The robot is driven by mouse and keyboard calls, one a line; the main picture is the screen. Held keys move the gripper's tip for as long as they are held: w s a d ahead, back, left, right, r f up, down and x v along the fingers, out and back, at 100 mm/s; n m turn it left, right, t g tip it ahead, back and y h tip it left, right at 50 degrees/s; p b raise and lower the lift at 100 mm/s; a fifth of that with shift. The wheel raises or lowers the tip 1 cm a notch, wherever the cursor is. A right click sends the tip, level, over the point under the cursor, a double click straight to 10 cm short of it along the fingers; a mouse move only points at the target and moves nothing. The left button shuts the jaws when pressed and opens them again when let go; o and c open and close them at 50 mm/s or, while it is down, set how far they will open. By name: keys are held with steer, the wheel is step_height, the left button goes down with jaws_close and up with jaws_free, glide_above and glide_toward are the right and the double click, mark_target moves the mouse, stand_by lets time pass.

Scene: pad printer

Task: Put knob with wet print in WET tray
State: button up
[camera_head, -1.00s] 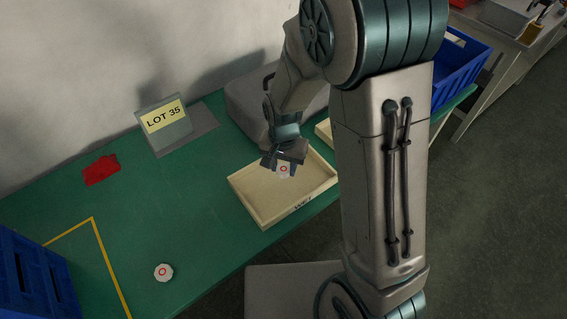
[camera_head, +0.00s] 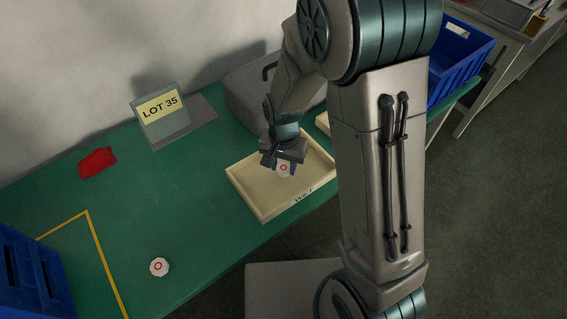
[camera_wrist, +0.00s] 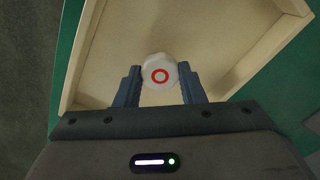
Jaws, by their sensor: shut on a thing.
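My gripper (camera_head: 284,166) is shut on a white knob (camera_head: 284,170) with a red ring print on its top. In the wrist view the knob (camera_wrist: 160,72) sits between the two blue-grey fingers, print facing the camera. The gripper and knob are over the inside of the pale WET tray (camera_head: 262,213), whose label shows on its front wall. The tray also fills much of the wrist view (camera_wrist: 225,50). I cannot tell whether the knob touches the tray floor. A second white knob with a red ring (camera_head: 159,267) lies on the green table at the lower left.
A LOT 35 sign (camera_head: 160,116) stands at the back, with a red cloth (camera_head: 97,162) to its left. A blue crate (camera_head: 30,275) is at the lower left by a yellow taped line (camera_head: 101,250). Another pale tray (camera_head: 322,122) is partly hidden behind my arm.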

mark_target(283, 168)
steer(key=shift+f, duration=0.3)
steer(key=o, duration=0.7)
steer(key=shift+o, duration=0.2)
steer(key=shift+r, duration=0.1)
steer(key=shift+r+p, duration=2.15)
steer(key=shift+r, duration=0.85)
steer(key=s+d+r+n+t, duration=0.1)
steer(key=s+d+r+n, duration=0.1)
steer(key=s+d+r, duration=0.4)
steer(key=s+d+r+n+t, duration=0.2)
steer(key=s+d+r, duration=0.4)
steer(key=r, duration=0.6)
steer(key=shift+s, duration=0.3)
